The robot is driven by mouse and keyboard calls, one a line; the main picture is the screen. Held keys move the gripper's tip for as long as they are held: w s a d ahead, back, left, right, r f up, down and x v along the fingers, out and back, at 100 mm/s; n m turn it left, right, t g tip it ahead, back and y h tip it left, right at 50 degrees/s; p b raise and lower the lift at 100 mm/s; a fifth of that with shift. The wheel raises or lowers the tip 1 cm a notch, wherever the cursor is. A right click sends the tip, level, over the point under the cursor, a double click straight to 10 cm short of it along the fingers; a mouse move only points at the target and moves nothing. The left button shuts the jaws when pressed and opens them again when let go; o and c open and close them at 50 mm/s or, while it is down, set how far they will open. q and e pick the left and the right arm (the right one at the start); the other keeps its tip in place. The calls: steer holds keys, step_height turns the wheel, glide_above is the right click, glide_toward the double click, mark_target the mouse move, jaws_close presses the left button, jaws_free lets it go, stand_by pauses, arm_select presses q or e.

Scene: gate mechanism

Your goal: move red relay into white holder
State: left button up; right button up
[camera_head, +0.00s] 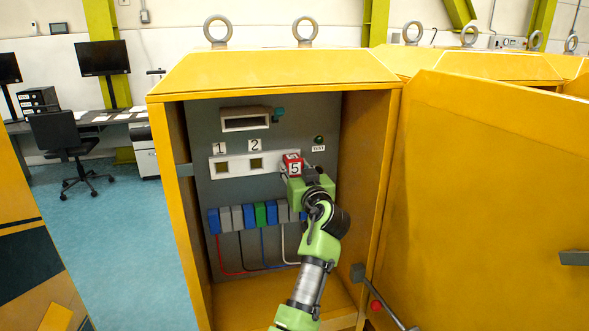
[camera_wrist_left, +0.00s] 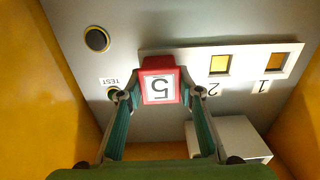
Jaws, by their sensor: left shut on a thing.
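The white holder (camera_head: 236,166) is a strip on the grey back panel, with square openings below labels 1 and 2. It also shows, upside down, in the left wrist view (camera_wrist_left: 243,63). The relay is at the holder's right end in the head view and covers that end. I cannot tell whether it is seated or just in front. My right gripper is out of view.
The yellow cabinet (camera_head: 275,72) has side walls close around my arm, and its door (camera_head: 490,170) stands open at right. A row of coloured blocks (camera_head: 260,215) with wires is below the holder. A green TEST button (camera_head: 319,139) is right of the relay.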

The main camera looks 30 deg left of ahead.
arm_select(q)
steer(key=shift+r+b, duration=0.2)
steer(key=shift+b, duration=0.15)
stand_by(0.3)
steer(key=o, duration=0.6)
steer(key=shift+a, duration=0.1)
steer(key=o, duration=0.6)
steer(key=shift+w+f, duration=0.1)
steer(key=shift+f, duration=0.05)
